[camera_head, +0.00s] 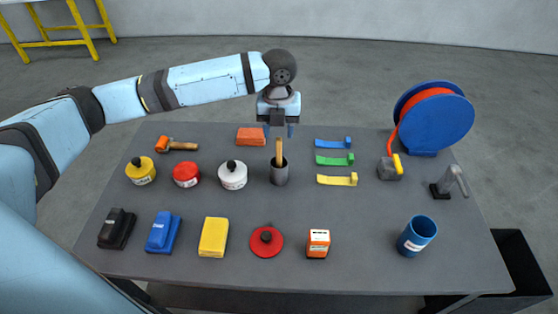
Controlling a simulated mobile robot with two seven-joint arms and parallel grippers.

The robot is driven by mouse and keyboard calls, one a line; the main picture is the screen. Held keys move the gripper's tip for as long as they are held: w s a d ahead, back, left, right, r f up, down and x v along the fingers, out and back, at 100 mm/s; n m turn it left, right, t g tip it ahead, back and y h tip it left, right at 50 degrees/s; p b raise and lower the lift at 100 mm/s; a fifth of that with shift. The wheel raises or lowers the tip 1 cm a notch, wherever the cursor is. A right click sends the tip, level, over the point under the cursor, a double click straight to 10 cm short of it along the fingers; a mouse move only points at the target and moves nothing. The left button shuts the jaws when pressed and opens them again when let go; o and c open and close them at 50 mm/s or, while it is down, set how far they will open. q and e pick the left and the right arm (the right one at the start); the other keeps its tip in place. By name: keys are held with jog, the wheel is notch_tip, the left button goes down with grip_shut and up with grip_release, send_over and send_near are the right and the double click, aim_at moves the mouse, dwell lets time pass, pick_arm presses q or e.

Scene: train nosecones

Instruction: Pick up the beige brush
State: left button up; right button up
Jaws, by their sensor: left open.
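The beige brush (279,150) stands upright in a dark grey cup (279,175) near the middle of the table. Only its tan handle shows; its lower part is hidden in the cup. My left gripper (279,130) points down at the far edge of the table, just above and behind the handle in the picture. It is open, its two fingers apart, with nothing seen held. I cannot tell whether it touches the handle. My right gripper is not in view.
An orange block (250,137) lies left of the gripper. A white pot (233,175) stands left of the cup. Blue, green and yellow (337,180) holders lie to its right. A blue hose reel (440,125) stands at the back right.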

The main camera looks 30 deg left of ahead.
aim_at(279, 138)
pick_arm(q)
notch_tip(279, 138, down, 5)
jog(key=shift+f+p, duration=0.1)
jog(key=shift+p, duration=0.2)
jog(key=shift+c, duration=0.2)
grip_shut()
